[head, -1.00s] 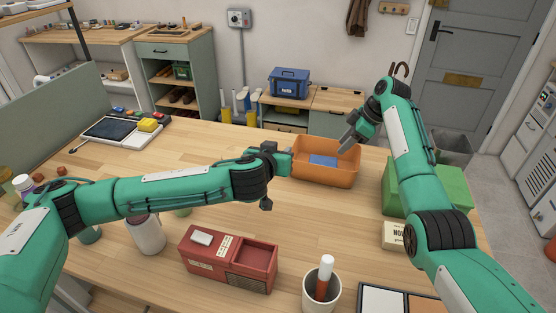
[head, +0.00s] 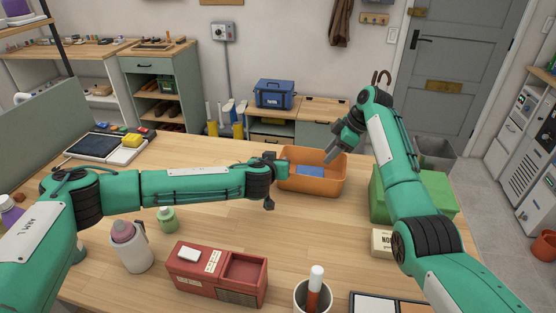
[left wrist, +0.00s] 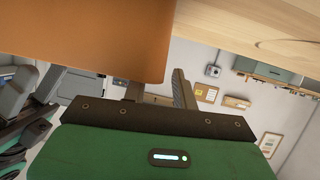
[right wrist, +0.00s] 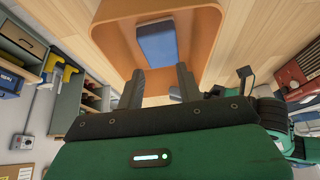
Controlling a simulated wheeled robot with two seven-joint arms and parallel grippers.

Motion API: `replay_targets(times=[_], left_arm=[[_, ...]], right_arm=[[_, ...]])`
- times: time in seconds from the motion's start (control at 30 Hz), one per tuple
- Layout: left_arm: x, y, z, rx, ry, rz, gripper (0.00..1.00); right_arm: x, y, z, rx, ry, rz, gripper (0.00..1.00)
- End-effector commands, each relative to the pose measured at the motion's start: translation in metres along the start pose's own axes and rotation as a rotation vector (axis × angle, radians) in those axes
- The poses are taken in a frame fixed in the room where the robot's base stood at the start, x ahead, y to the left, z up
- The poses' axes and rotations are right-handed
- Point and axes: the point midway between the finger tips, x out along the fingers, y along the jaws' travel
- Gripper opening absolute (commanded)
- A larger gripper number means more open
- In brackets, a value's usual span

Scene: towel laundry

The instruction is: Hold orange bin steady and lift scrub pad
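The orange bin (head: 328,186) stands on the table, with the blue scrub pad (head: 310,171) lying flat on its floor. My left gripper (head: 282,169) is at the bin's left side. In the left wrist view the bin's orange wall (left wrist: 85,45) hides part of one finger, and the fingers (left wrist: 158,90) stand apart; whether they touch the wall cannot be told. My right gripper (head: 333,152) is open and empty, above the bin's right part and pointing down towards it. The right wrist view shows the pad (right wrist: 157,42) beyond its open fingers (right wrist: 161,80).
A green box (head: 440,187) stands right of the bin under my right arm. A red box (head: 215,275), a cup (head: 313,295) with a red-and-white item and bottles (head: 131,246) are nearer the front.

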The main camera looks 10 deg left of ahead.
Motion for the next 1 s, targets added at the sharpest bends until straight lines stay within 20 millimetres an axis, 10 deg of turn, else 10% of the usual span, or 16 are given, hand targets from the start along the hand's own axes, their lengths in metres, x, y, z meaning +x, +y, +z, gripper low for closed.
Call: replay_targets(times=[0.57,0.7,0.83,1.0], left_arm=[[0.021,0.000,0.000,-0.001,0.000,0.000,0.28],[0.020,0.000,0.000,0.000,0.000,0.000,0.03],[0.020,0.000,0.000,0.000,0.000,0.000,0.00],[0.020,0.000,0.000,0.000,0.000,0.000,0.00]], right_arm=[[0.000,0.000,0.000,0.000,0.000,0.000,0.36],[0.000,0.000,0.000,0.000,0.000,0.000,0.36],[0.000,0.000,0.000,0.000,0.000,0.000,0.36],[0.000,0.000,-0.002,0.018,-0.007,0.000,0.66]])
